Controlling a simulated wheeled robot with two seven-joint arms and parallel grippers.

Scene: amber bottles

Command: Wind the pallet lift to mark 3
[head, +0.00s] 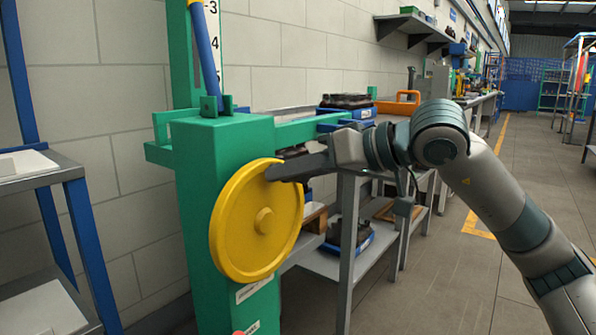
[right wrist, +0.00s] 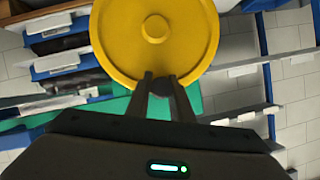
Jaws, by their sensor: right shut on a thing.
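The green pallet lift (head: 205,150) stands at the left of centre in the head view. Its yellow handwheel (head: 243,235) faces me, and the wheel also fills the top of the right wrist view (right wrist: 150,58). My right gripper (head: 272,171) reaches the wheel's upper right rim. In the right wrist view its fingers close around a dark knob (right wrist: 163,83) at the rim. A white scale (head: 214,45) behind the lift shows 3, 4 and 5. The part above 3 is cut off, and I cannot make out a pointer. My left gripper is not in view.
A grey shelf with blue legs (head: 75,185) stands at the left. The aisle floor at the right is clear.

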